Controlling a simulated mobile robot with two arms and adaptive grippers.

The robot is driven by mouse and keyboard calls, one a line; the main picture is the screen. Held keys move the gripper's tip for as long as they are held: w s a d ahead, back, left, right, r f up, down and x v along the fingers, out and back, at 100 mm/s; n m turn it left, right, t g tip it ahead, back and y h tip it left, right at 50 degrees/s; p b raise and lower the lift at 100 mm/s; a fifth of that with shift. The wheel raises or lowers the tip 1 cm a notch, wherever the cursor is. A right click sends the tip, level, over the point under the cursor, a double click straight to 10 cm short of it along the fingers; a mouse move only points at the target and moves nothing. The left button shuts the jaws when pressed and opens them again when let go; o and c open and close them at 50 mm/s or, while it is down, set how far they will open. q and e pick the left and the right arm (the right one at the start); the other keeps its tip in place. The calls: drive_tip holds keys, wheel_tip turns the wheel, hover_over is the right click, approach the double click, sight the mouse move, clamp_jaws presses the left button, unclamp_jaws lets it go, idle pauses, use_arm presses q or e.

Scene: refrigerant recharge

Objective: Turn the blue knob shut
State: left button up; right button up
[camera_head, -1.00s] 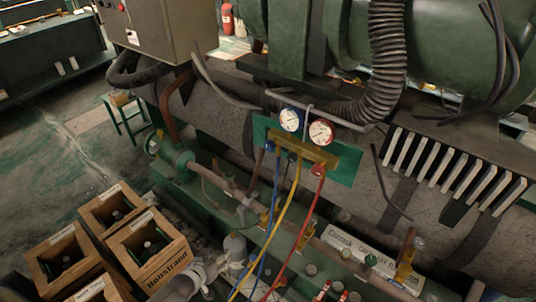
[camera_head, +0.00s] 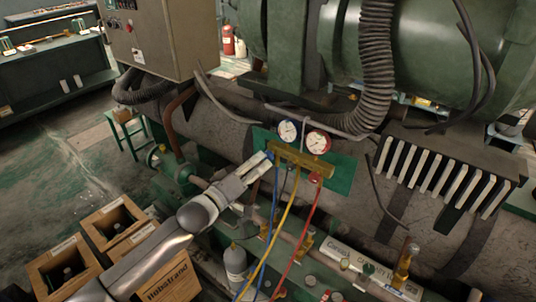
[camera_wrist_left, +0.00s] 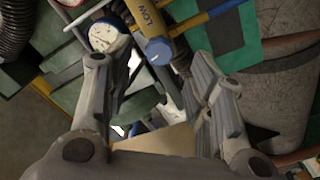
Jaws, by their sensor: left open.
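The blue knob (camera_wrist_left: 158,51) sits at the end of the brass manifold (camera_head: 306,158), near a "LOW" label in the left wrist view. My left gripper (camera_head: 262,163) is at the manifold's left end. In the wrist view its two fingers (camera_wrist_left: 162,75) are spread apart, with the knob just beyond and between the tips. I cannot tell whether a finger touches it. In the head view the gripper largely hides the knob. My right gripper is not in view.
The blue-rimmed gauge (camera_head: 288,131) and red-rimmed gauge (camera_head: 318,142) stand above the manifold. A blue hose (camera_head: 271,240), yellow hose (camera_head: 278,222) and red hose (camera_head: 300,240) hang below. Wooden crates (camera_head: 108,222) stand at lower left.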

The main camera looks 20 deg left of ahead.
sight(266, 157)
use_arm(q)
drive_tip(key=shift+p+x, duration=0.45)
drive_tip(key=shift+x, duration=2.65)
drive_tip(key=shift+c, duration=0.2)
drive_tip(key=c, duration=1)
